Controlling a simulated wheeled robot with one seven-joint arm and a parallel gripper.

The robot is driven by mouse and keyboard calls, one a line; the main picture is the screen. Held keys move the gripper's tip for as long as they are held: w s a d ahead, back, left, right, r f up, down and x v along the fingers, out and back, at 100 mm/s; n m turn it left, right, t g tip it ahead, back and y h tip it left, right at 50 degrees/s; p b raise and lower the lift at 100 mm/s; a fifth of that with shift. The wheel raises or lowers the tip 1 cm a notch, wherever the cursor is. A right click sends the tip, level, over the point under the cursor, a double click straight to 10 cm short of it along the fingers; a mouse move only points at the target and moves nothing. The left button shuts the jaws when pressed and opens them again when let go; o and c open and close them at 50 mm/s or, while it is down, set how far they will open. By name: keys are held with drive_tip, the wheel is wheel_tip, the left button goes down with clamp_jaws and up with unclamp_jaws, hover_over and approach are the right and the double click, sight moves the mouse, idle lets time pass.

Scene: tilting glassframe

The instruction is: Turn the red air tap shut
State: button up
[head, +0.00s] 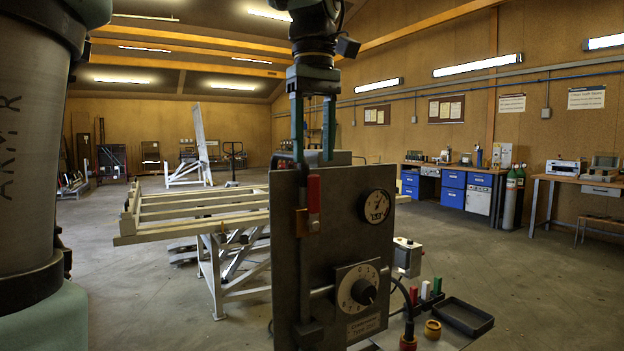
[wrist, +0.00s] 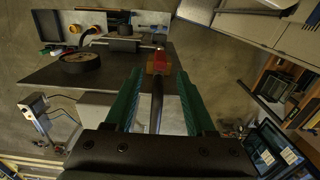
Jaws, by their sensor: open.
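The red air tap (head: 314,194) is on the left part of a dark upright panel (head: 335,250). Its red lever stands upright beside a small brass body (head: 301,222). My gripper (head: 313,158) hangs above the tap, pointing down, with its two green fingers apart and nothing held. The fingertips are near the panel's top edge, just above the lever. In the wrist view, the red tap (wrist: 160,55) shows beyond and between the open fingertips (wrist: 158,72). A dark pipe (wrist: 156,105) runs between the fingers there. Whether a finger touches anything cannot be told.
The panel also bears a round gauge (head: 376,206) and a black-knobbed dial (head: 357,287), right of the tap. A black tray (head: 465,317) lies low at the right. A pale slatted frame table (head: 190,212) stands behind left. Open floor (head: 540,270) lies at right.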

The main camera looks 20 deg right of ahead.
sight(313, 175)
wheel_tip(313, 175, down, 6)
drive_tip(key=shift+r, duration=0.1)
drive_tip(key=shift+c, duration=0.2)
clamp_jaws()
idle(0.4)
idle(1.0)
